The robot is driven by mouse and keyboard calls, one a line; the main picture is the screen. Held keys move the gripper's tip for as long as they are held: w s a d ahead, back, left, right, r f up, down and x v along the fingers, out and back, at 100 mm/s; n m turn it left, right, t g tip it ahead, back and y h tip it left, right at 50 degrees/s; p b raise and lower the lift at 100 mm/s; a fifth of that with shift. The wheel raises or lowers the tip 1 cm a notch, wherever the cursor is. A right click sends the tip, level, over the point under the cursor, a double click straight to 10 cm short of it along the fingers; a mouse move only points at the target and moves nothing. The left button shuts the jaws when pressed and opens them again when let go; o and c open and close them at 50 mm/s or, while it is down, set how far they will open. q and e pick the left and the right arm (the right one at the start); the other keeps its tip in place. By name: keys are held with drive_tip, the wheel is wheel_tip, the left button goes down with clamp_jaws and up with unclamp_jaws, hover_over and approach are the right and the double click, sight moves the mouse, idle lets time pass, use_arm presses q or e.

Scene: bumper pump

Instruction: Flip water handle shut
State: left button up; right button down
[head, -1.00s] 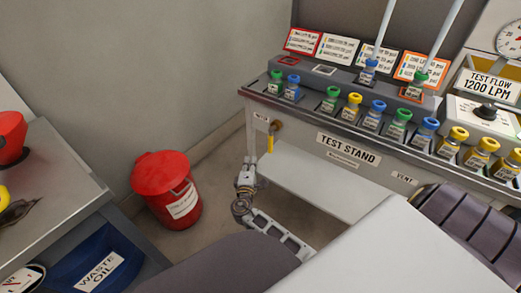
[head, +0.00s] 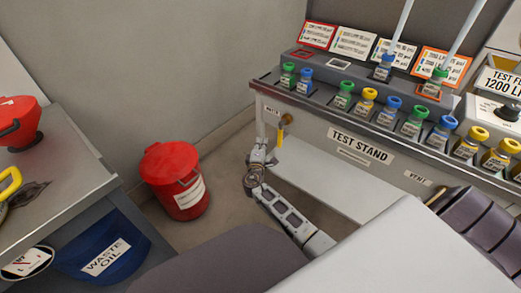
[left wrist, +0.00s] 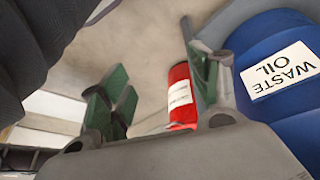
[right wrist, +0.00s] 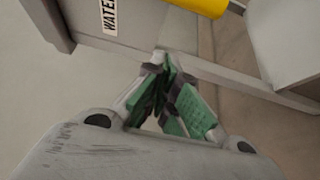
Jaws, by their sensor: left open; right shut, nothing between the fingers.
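The yellow water handle (head: 280,137) hangs down from a brass valve (head: 287,119) at the left end of the test stand's front. In the right wrist view the yellow handle (right wrist: 203,5) is cut off by the top edge, right of the WATER label (right wrist: 110,17). My right gripper (head: 264,152) is just left of and below the handle; whether they touch is unclear. Its green-padded fingers (right wrist: 165,72) are shut with nothing between them. My left gripper (left wrist: 160,92) is open and empty in the left wrist view; it is out of the head view.
The test stand (head: 320,128) carries several colored-cap bottles, with a pale lower shelf (head: 325,180) beneath. A red bin (head: 178,183) stands on the floor to the left. A blue waste oil bin (head: 135,240) is under the left table (head: 75,170). Floor between is clear.

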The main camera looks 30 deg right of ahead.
sight(280, 138)
use_arm(q)
drive_tip(key=shift+w+d+f, duration=0.1)
drive_tip(key=shift+f, duration=0.5)
use_arm(e)
drive_tip(key=shift+s+d, duration=0.25)
drive_tip(key=shift+d, duration=0.35)
drive_tip(key=shift+s+d, duration=0.25)
drive_tip(key=shift+d, duration=0.35)
drive_tip(key=shift+s+d, duration=0.25)
drive_tip(key=shift+d, duration=0.35)
use_arm(q)
drive_tip(key=shift+r, duration=0.15)
